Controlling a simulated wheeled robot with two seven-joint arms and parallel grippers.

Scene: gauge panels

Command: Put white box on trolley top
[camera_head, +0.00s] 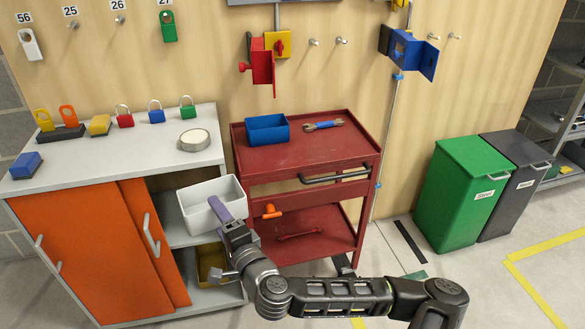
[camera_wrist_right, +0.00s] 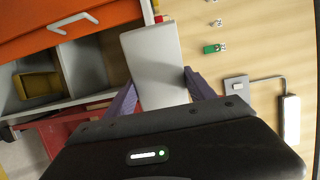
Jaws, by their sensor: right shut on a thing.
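The white box (camera_head: 201,221) is an open-topped bin, held in front of the open part of the grey cabinet, left of the trolley. My right gripper (camera_head: 218,208) is shut on the box. In the right wrist view the white box (camera_wrist_right: 153,52) sits between the purple fingers of the gripper (camera_wrist_right: 161,90). The red trolley (camera_head: 290,159) stands right of the box. On its top are a blue bin (camera_head: 267,129) at the back left and a wrench (camera_head: 323,125) at the back. My left gripper is not in view.
The grey cabinet (camera_head: 115,153) has orange doors, with several padlocks and a tape roll (camera_head: 194,140) on top. A yellow bin (camera_head: 211,262) sits on its lower shelf. The front and right of the trolley top are clear. Green (camera_head: 460,195) and grey bins stand at right.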

